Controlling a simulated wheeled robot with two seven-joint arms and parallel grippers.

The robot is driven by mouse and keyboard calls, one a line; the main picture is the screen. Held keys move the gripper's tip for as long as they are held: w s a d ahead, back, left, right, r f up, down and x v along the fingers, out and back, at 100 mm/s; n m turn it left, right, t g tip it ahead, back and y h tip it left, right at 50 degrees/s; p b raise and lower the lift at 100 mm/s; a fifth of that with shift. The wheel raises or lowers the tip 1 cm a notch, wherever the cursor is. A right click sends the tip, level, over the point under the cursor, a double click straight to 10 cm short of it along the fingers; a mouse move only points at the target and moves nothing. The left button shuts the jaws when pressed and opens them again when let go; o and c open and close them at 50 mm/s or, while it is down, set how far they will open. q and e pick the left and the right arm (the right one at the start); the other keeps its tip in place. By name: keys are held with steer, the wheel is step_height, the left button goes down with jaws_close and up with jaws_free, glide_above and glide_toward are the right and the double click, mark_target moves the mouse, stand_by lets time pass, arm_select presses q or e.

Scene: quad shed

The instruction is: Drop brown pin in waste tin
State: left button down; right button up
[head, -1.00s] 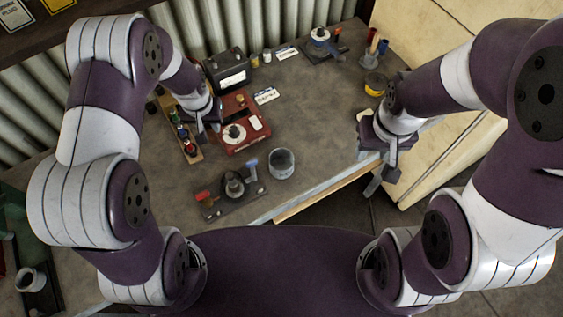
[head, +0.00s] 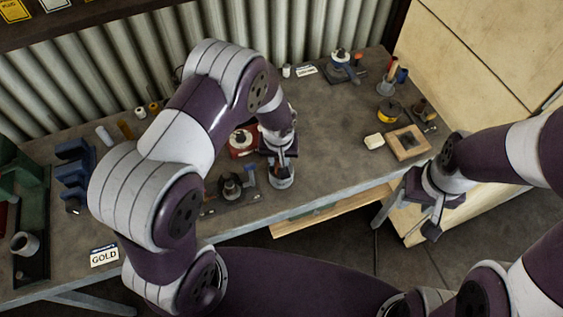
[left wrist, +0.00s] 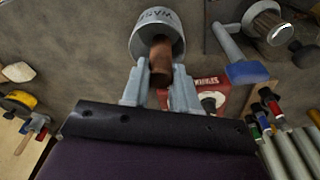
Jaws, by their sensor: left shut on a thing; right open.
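The grey waste tin (head: 282,180) stands near the front edge of the workbench. It is also in the left wrist view (left wrist: 143,28), with lettering on its side. My left gripper (head: 281,158) is directly above the tin in the head view and hides part of it. In the left wrist view, my left gripper (left wrist: 160,84) is shut on the brown pin (left wrist: 161,66), whose far end overlaps the tin's mouth. I cannot tell whether the pin's end is inside the rim. My right gripper (head: 436,217) is open and empty, off the bench's right front edge.
A dark stand with a blue-handled tool (head: 232,188) is close left of the tin. The red box (head: 241,142) is behind, partly hidden by my left arm. A wooden tray (head: 407,143) and a yellow tin (head: 389,111) are at the right. The bench right of the waste tin is clear.

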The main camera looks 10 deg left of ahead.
arm_select(q)
steer(key=shift+s+d+f, duration=0.1)
steer(key=shift+d+f, duration=0.15)
steer(key=shift+f, duration=0.3)
steer(key=shift+s+d+f, duration=0.1)
steer(key=shift+d+f, duration=0.1)
steer(key=shift+f, duration=0.35)
steer(key=shift+d+f, duration=0.1)
steer(key=shift+a, duration=0.25)
steer(key=shift+w+a+f, duration=0.1)
steer(key=shift+f, duration=0.15)
steer(key=c, duration=1.1)
jaws_free()
steer(key=shift+c, duration=0.2)
steer(key=shift+r, duration=0.1)
arm_select(e)
steer(key=shift+s+d+r, duration=0.1)
steer(key=shift+s+d, duration=0.15)
steer(key=shift+d, duration=0.2)
arm_select(q)
steer(key=shift+d, duration=0.2)
steer(key=shift+a, duration=0.15)
arm_select(e)
steer(key=shift+a+r, duration=0.1)
